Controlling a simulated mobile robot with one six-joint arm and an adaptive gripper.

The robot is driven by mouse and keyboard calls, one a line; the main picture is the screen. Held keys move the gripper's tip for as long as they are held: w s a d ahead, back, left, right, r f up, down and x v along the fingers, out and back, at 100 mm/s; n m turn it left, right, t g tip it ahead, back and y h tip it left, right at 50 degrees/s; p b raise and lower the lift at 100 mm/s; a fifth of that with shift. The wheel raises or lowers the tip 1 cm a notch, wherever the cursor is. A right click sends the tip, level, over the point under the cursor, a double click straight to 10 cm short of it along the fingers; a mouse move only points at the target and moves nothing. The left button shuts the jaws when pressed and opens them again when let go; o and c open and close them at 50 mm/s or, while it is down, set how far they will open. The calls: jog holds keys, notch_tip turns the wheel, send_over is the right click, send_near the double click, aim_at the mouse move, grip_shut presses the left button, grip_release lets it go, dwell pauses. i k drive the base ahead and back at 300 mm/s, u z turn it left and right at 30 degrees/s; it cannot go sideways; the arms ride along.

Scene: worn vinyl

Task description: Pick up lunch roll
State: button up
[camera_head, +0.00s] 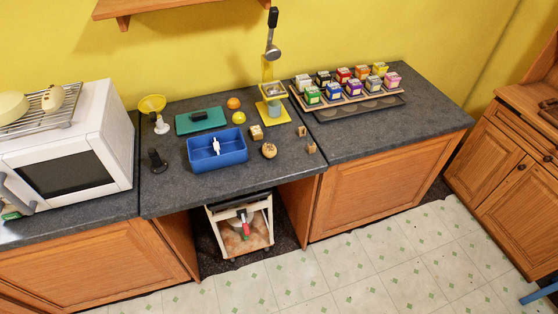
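A small round brown item with a darker speckled top (269,150) lies on the dark grey counter (215,185), right of a blue bin. It looks like the lunch roll, but it is too small to be certain. A squarish tan item with a dark top (256,132) lies just behind it and could also be a bread piece. The two are apart. My gripper is not in this view, and nothing is seen holding either item.
The blue bin (205,163) holds a small white object. A yellow press with a raised lever (273,110) stands behind. An orange (233,103), a yellow-green fruit (239,118), small wooden blocks (311,148) and a green board (190,126) are nearby. The front counter strip is clear.

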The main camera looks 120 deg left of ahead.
aim_at(270, 150)
jog(key=i, duration=0.75)
jog(key=u, duration=0.45)
jog(key=k, duration=0.15)
jog(key=u, duration=2.55)
jog(key=i, duration=0.15)
jog(key=u, duration=0.4)
